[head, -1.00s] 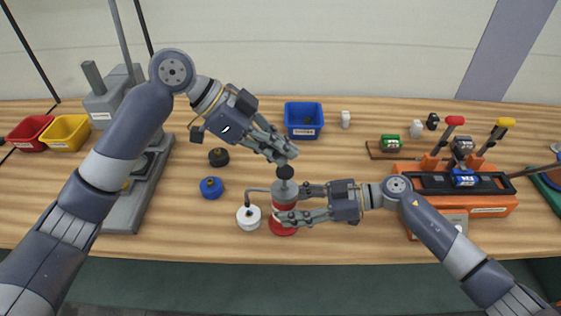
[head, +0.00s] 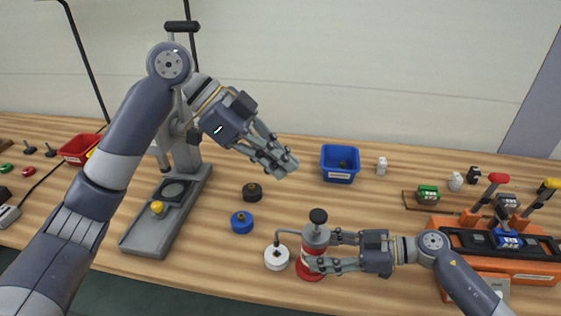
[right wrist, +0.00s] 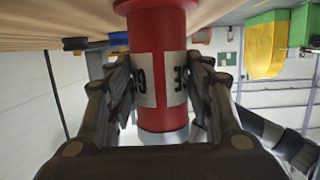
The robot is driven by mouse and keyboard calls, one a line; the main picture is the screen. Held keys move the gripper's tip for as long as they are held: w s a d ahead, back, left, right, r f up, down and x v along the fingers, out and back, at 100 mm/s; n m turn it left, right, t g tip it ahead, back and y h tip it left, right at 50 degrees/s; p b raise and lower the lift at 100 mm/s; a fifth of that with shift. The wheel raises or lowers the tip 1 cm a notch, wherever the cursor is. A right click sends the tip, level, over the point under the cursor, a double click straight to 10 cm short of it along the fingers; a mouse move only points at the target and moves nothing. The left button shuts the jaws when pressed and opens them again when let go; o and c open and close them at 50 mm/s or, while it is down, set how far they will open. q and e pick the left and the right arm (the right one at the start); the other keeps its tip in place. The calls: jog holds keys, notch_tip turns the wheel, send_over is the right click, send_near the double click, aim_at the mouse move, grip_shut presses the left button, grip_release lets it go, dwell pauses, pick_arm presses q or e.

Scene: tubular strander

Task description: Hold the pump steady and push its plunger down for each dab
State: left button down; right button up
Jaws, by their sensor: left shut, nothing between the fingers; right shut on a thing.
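My right gripper (head: 316,254) is shut around the pump's body from the right; the right wrist view shows the red pump (right wrist: 162,80) with a pale label between the fingers. My left gripper (head: 285,165) is shut and empty, above and left of the knob, clear of it.
A blue round piece (head: 242,222) and a black one (head: 253,192) lie left of the pump. A blue bin (head: 340,164) stands behind. A grey press (head: 160,220) is at left, and an orange fixture (head: 520,264) with red and yellow levers at right.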

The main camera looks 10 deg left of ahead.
jog(key=o, duration=1.3)
jog(key=shift+d, duration=0.1)
